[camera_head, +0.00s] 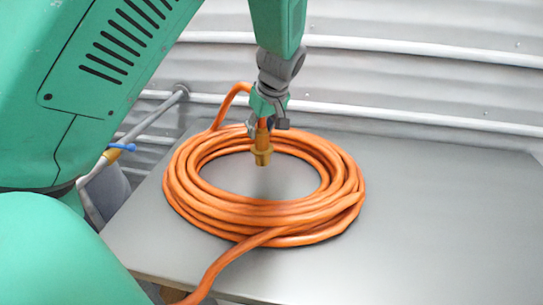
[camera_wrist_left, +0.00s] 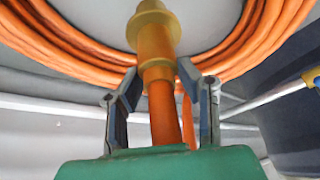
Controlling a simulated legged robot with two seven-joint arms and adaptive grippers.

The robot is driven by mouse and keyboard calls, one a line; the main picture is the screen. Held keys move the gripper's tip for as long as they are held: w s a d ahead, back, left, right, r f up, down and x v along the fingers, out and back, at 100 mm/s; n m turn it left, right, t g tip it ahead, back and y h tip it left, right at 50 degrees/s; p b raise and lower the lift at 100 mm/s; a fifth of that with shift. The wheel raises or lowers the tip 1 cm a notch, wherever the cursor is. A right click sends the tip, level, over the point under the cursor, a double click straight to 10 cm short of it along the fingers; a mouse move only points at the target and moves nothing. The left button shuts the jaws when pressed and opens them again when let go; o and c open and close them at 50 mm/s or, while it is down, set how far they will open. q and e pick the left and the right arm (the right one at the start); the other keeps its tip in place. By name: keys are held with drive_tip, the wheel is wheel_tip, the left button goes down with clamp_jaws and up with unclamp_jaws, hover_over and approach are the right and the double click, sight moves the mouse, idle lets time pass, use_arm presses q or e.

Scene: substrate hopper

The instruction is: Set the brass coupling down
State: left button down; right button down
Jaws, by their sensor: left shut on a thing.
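The brass coupling (camera_head: 262,154) is on an orange hose end and points down over the open middle of the coiled orange hose (camera_head: 180,190). In the left wrist view the coupling (camera_wrist_left: 154,35) sticks out beyond the fingers, with orange hose (camera_wrist_left: 164,115) behind it. My left gripper (camera_head: 264,129) is shut on the coupling at its hose end; its fingers (camera_wrist_left: 158,82) stand on both sides in the left wrist view. The coupling appears to hang above the table; the exact gap cannot be told. My right gripper is not in view.
The grey tabletop (camera_head: 440,215) is clear to the right of the coil. A hose length runs off the front edge. Behind are white rails (camera_head: 400,112) and a corrugated wall (camera_head: 420,75). A pipe with a blue handle (camera_head: 122,147) stands left of the table.

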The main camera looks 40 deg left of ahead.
sight(259, 146)
use_arm(q)
drive_tip(key=shift+d+f, duration=0.2)
drive_tip(key=shift+f, duration=0.5)
drive_tip(key=shift+w+f, duration=0.15)
drive_tip(key=shift+f, duration=0.25)
drive_tip(key=x, duration=0.4)
drive_tip(key=shift+s+a+f, duration=0.2)
drive_tip(key=shift+a+f, duration=0.05)
drive_tip(key=shift+f, duration=0.1)
drive_tip(key=shift+d, duration=0.6)
drive_tip(key=c, duration=1.1)
unclamp_jaws()
drive_tip(key=shift+d+r, duration=0.15)
drive_tip(key=shift+c, duration=0.2)
drive_tip(key=shift+a, duration=0.4)
drive_tip(key=shift+r, duration=0.2)
drive_tip(key=v, duration=1.1)
drive_tip(key=shift+d, duration=0.45)
drive_tip(key=shift+r, duration=0.35)
drive_tip(key=shift+a+f, duration=0.1)
drive_tip(key=shift+a, duration=0.3)
